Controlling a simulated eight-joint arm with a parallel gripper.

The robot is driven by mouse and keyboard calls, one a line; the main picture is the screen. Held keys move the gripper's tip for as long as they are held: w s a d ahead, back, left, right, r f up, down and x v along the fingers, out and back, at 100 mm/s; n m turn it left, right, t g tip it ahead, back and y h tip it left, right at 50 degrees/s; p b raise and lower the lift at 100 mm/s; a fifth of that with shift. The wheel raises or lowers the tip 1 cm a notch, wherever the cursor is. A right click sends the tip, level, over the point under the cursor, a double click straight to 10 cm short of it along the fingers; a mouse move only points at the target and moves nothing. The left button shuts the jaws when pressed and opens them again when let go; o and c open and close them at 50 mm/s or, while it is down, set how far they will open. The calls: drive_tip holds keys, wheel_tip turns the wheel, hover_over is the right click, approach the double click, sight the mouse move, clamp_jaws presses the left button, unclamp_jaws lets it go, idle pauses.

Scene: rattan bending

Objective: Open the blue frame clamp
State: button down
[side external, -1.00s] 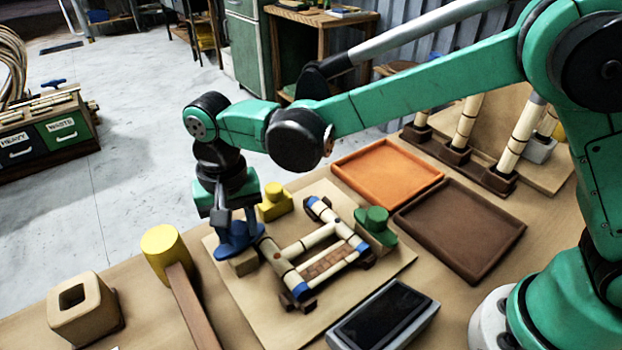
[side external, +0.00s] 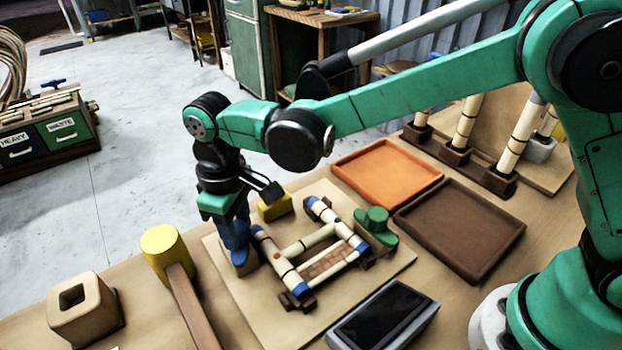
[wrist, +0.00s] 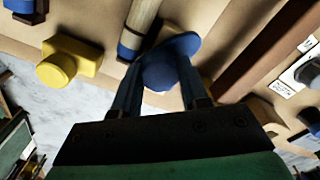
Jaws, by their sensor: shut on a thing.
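The blue frame clamp (side external: 237,238) stands at the left end of the rattan frame (side external: 318,250) on its tan board. My gripper (side external: 234,225) points down over it, and its fingers are shut on the clamp's blue top. The wrist view shows the blue clamp (wrist: 172,65) between my two fingers (wrist: 160,85), with a blue-banded pole end beside it. I cannot tell whether the clamp still presses on the pole. The yellow clamp (side external: 275,205) and the green clamp (side external: 376,230) stand at other sides of the frame.
An orange tray (side external: 345,160) and a brown tray (side external: 410,218) lie to the right. A yellow-headed mallet (side external: 160,240) and a tan block with a hole (side external: 84,335) are at left front. A dark-screened device (side external: 330,342) lies in front of the board.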

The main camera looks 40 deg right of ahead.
sight(237, 227)
drive_tip(key=n, duration=0.5)
drive_tip(key=shift+n, duration=0.4)
idle(0.4)
drive_tip(key=shift+c, duration=2.2)
unclamp_jaws()
drive_tip(key=shift+r, duration=2.85)
